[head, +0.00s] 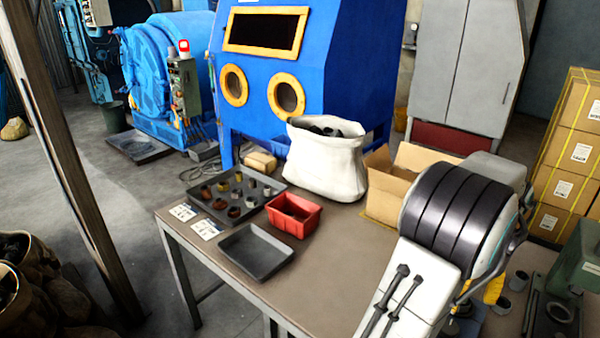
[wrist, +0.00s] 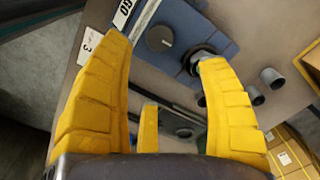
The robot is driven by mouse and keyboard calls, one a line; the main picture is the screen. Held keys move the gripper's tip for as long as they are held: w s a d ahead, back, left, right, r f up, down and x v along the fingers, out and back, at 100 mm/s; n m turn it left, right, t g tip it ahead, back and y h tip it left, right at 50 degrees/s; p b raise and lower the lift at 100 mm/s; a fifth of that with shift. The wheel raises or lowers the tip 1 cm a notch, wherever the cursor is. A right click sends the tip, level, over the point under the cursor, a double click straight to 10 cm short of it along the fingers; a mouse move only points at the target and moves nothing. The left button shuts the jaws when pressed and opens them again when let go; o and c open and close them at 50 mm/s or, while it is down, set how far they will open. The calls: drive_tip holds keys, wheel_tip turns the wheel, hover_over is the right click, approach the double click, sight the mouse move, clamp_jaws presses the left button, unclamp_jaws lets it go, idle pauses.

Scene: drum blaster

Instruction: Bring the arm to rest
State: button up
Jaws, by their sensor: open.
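My gripper (wrist: 160,52) shows in the wrist view with its yellow fingers spread wide. Nothing is held between them. A blue plate with a dark round knob (wrist: 160,38) and a grey ring-shaped part (wrist: 203,54) lies beyond the fingertips; I cannot tell the exact gap. In the head view my arm covers the lower right, and a bit of yellow finger (head: 493,289) shows behind it, low over the right end of the work surface. Most of the gripper is hidden there.
The table holds a tray of small cups (head: 207,207), a red bin (head: 293,229), an empty dark tray (head: 256,252), a white sack (head: 327,165) and an open cardboard box (head: 385,195). Small grey cups (wrist: 254,95) and a green machine (head: 578,255) are near my gripper.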

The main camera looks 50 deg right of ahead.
idle(0.3)
drive_tip(key=a+f+n+y, duration=0.1)
drive_tip(key=a+f+n, duration=0.3)
drive_tip(key=a+n, duration=0.25)
drive_tip(key=w+a+r+n+t, duration=0.1)
drive_tip(key=w+a+r+n, duration=0.2)
drive_tip(key=w+a+n, duration=0.3)
drive_tip(key=w+a+r+n+t+p, duration=0.1)
drive_tip(key=w+a+r+n, duration=0.2)
drive_tip(key=a, duration=1.3)
drive_tip(key=w+a+r+n+t+h+p, duration=0.1)
drive_tip(key=w+a+r+n, duration=0.3)
drive_tip(key=w+a+n, duration=0.6)
drive_tip(key=shift+w+a, duration=0.55)
drive_tip(key=shift+w, duration=0.4)
